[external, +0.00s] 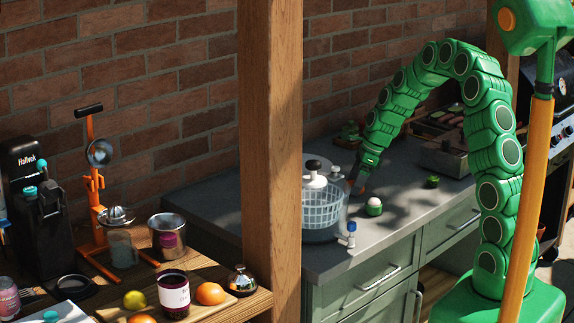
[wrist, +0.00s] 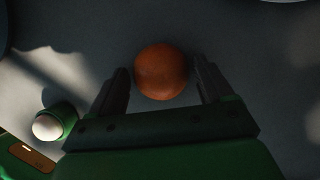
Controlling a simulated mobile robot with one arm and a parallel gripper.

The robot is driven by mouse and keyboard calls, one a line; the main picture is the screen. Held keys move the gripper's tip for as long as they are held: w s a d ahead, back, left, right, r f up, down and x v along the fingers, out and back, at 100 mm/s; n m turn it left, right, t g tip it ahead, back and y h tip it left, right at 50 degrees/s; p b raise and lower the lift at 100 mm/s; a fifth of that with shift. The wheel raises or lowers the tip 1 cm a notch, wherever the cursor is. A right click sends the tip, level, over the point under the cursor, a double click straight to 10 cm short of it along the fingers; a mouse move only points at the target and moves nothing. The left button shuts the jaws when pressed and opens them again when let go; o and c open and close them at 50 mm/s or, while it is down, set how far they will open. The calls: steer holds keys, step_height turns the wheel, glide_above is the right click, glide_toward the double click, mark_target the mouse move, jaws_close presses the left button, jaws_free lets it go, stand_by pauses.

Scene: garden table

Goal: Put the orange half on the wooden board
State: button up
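An orange, rounded piece (wrist: 161,71) lies on the grey counter in the wrist view, skin side toward the camera. I see no cut face, so I cannot tell for sure that it is a half. My gripper (wrist: 164,74) is open, with one finger on each side of it and a narrow gap at both sides. In the external view my gripper (external: 358,187) is low over the counter, beside the salad spinner. The wooden board (external: 207,311) is at the lower left, on the wooden table, with a lemon, a jar and oranges on or by it.
The salad spinner (external: 323,208) stands left of my gripper. An egg in a green cup (external: 374,205) is close on its right; it also shows in the wrist view (wrist: 48,126). A wooden post (external: 270,150) rises between counter and board. An orange juicer (external: 92,190) stands behind the board.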

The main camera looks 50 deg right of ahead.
steer(key=shift+o, duration=1.1)
steer(key=shift+r, duration=0.1)
